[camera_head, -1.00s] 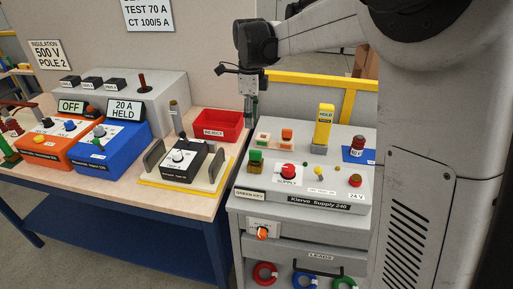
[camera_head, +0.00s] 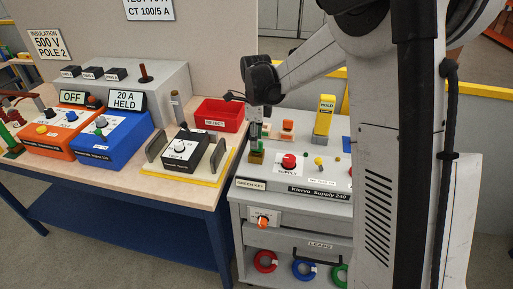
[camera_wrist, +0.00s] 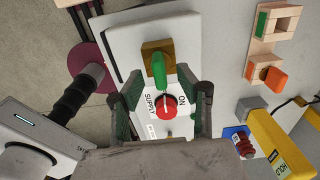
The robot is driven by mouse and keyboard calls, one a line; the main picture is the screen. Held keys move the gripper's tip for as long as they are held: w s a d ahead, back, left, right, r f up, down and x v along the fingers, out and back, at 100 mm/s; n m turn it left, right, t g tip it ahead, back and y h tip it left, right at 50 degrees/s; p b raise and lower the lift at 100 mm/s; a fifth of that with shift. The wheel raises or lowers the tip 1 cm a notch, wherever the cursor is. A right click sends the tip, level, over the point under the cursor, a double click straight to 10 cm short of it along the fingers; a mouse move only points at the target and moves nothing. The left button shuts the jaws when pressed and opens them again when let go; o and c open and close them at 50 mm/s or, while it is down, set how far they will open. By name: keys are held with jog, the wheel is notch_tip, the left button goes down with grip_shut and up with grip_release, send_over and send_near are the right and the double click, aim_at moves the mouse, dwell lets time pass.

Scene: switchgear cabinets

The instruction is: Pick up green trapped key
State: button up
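The green trapped key (camera_wrist: 159,70) stands in a brass-coloured block on the grey supply console (camera_head: 310,200). In the head view the key (camera_head: 257,146) is partly hidden by my gripper. My gripper (camera_head: 256,132) is over the key, pointing down. In the wrist view my gripper (camera_wrist: 160,84) is open, with a dark green-padded finger on each side of the key and gaps between. I cannot tell how far the fingertips reach down beside it. The red supply knob (camera_wrist: 166,106) sits close to the key, between the fingers in the wrist view.
A yellow HOLD block (camera_head: 324,115) and an orange piece (camera_head: 288,127) stand farther back on the console. A red reject bin (camera_head: 219,113) and a black tester (camera_head: 185,147) are on the bench to the left. My arm hides the console's right side.

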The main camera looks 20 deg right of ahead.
jog(key=shift+f, duration=1.25)
jog(key=shift+c, duration=0.5)
grip_shut()
jog(key=shift+r, duration=0.15)
